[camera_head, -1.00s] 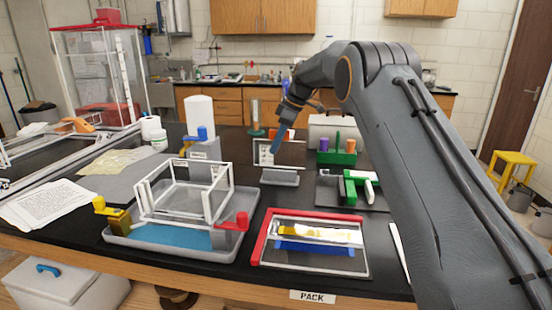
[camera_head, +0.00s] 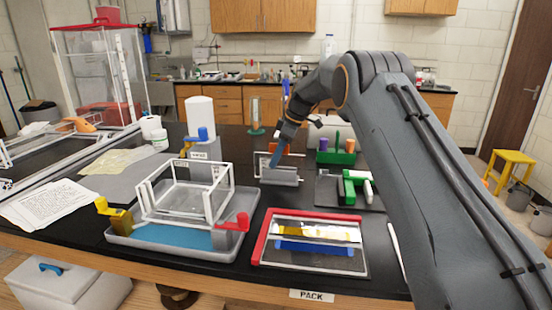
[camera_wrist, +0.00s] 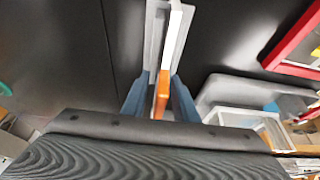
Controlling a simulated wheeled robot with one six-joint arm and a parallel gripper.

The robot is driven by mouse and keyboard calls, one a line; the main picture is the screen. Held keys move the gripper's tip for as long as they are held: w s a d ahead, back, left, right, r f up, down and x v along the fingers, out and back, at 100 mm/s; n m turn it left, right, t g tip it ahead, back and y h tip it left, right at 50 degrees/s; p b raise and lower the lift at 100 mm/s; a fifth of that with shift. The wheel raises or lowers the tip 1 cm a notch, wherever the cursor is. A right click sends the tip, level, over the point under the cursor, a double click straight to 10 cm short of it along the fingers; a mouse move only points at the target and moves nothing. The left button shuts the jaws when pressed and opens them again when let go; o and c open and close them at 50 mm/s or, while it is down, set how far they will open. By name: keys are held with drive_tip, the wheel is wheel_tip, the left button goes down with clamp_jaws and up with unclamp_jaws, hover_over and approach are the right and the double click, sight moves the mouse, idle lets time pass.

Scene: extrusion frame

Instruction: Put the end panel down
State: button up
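The end panel (camera_head: 263,165) is a pale open frame with an orange top piece (camera_head: 291,149). It stands upright at a grey slotted stand (camera_head: 281,180) on the black bench. My gripper (camera_head: 274,163) comes down from above, its blue fingers at the panel's top. In the wrist view, the orange piece (camera_wrist: 161,95) lies between the two fingers, and the panel's white edge (camera_wrist: 174,45) runs along the grey stand (camera_wrist: 153,40). The fingers look shut on it. The panel's lower edge is hidden, so I cannot tell how deep it sits.
A grey tray (camera_head: 124,238) with a white frame assembly (camera_head: 184,190) stands front left. A red-edged panel tray (camera_head: 263,238) lies front right. Green clamps (camera_head: 349,188) sit to the right and a white cylinder (camera_head: 200,117) behind left.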

drive_tip(key=b+v, duration=0.3)
drive_tip(key=v, duration=0.9)
drive_tip(key=shift+a+r, duration=0.1)
drive_tip(key=shift+r, duration=0.1)
